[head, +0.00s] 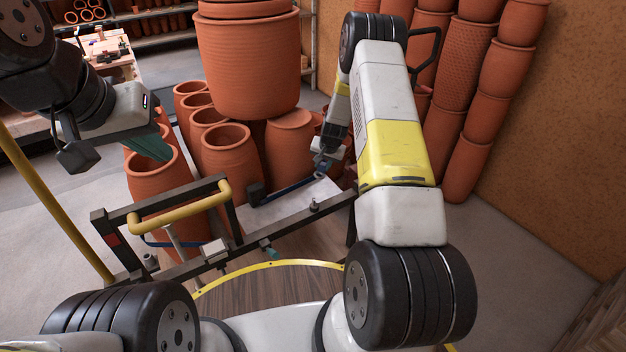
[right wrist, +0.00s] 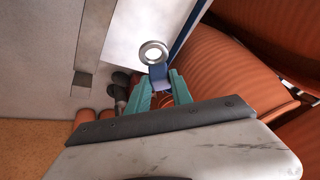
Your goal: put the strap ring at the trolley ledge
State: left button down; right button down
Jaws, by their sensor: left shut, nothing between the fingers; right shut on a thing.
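The strap ring is a small metal ring (right wrist: 153,53) on a short blue strap tab (right wrist: 158,76). In the right wrist view my right gripper (right wrist: 160,90) is shut on the tab, with the ring sticking out beyond the teal fingertips. In the head view this gripper (head: 321,164) is at the far end of the trolley, over or beside its pale flat surface (head: 290,207); whether the ring touches it I cannot tell. The same pale surface (right wrist: 130,35) lies behind the ring in the wrist view. My left gripper (head: 150,147) is shut and empty above a terracotta pot.
The trolley's dark frame (head: 185,268) has a yellow handle (head: 180,210) and a small upright peg (head: 314,206). Large terracotta pots (head: 230,155) crowd the left and far sides. Stacked pots (head: 470,110) stand by the right wall. Floor at the right is clear.

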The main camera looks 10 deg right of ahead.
jog(key=shift+f, duration=5.55)
jog(key=shift+f, duration=0.5)
jog(key=c, duration=1.1)
grip_release()
jog(key=shift+o, duration=0.2)
jog(key=o, duration=0.5)
jog(key=shift+r, duration=0.1)
jog(key=shift+v, duration=2.9)
